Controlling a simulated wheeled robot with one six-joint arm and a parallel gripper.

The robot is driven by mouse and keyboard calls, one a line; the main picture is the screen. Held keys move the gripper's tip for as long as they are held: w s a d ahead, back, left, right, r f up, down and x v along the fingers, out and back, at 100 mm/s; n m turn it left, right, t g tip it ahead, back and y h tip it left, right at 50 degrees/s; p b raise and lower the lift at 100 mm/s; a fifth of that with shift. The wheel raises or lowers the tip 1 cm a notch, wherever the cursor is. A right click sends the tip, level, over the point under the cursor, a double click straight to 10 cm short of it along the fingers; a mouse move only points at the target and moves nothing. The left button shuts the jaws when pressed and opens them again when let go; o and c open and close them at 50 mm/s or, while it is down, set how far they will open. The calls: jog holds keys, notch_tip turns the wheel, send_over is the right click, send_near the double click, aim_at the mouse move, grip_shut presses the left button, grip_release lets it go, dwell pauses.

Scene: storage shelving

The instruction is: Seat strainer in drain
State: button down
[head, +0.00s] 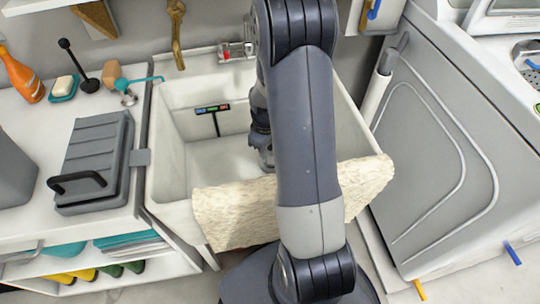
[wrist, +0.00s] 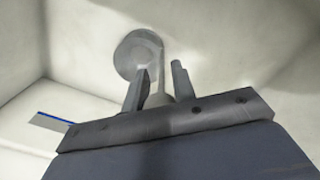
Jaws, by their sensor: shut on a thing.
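My gripper (wrist: 160,70) is shut on a pale grey stem, which I take to be the strainer (wrist: 158,86), between its two dark fingers. A round grey disc (wrist: 133,56) shows just beyond the fingertips in the wrist view. I cannot tell whether it is the strainer's head or the drain, or whether the two touch. In the head view my gripper (head: 266,158) is down inside the white sink (head: 178,165), near the basin floor. My arm hides part of the basin, and no strainer or drain can be made out there.
A cream towel (head: 235,212) hangs over the sink's front rim. A grey lidded box (head: 95,150) is on the left counter. A grey appliance (head: 430,150) stands close on the right.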

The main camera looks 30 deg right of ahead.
jog(key=shift+f+b, duration=0.7)
jog(key=shift+f, duration=0.25)
dwell(0.6)
jog(key=c, duration=1.1)
grip_release()
notch_tip(320, 180, up, 11)
jog(key=shift+a+f+p, duration=0.1)
jog(key=shift+p, duration=1.1)
jog(key=shift+f, duration=0.1)
notch_tip(320, 180, down, 11)
jog(key=shift+r+b, duration=0.1)
jog(key=shift+b, duration=1.15)
jog(key=shift+r+p, duration=0.3)
jog(key=shift+r, duration=0.1)
